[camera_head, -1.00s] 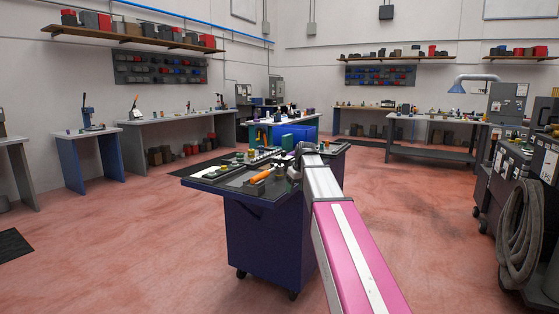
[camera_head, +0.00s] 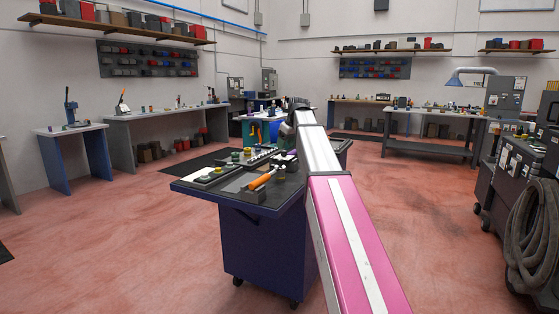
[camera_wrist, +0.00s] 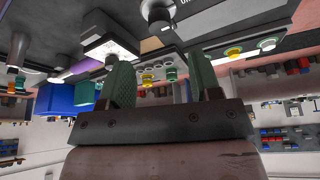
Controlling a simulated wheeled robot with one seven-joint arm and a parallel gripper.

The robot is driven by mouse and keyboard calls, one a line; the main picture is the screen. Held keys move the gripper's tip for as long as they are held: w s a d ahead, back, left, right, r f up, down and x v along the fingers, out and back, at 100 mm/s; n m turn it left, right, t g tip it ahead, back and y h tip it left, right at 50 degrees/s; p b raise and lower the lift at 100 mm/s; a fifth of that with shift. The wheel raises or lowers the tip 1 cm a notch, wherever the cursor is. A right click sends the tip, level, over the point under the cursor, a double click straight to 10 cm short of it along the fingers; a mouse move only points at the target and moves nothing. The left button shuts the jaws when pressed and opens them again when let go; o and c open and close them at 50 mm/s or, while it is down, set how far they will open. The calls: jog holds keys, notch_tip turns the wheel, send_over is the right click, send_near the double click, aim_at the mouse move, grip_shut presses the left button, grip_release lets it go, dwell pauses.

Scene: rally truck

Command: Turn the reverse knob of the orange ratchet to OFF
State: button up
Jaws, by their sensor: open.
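The orange ratchet (camera_head: 263,180) lies on the dark top of a blue cart, near its front edge, in the head view. Its orange handle shows, but its reverse knob is too small to make out. My gripper (camera_wrist: 163,82) is open and empty in the wrist view, with its two green fingers apart. In the head view my arm reaches over the cart, and its end is above the cart's far part, beyond the ratchet and apart from it. I cannot clearly make out the ratchet in the wrist view, which is upside down.
The blue cart (camera_head: 262,245) stands ahead, with several small knobs and fittings (camera_head: 247,152) behind the ratchet. Workbenches (camera_head: 165,120) line the left and back walls. A dark machine with a hose (camera_head: 533,222) stands at the right. The red floor around the cart is clear.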

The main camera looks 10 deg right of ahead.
aim_at(281, 160)
jog(key=x, duration=0.9)
jog(key=c, duration=0.9)
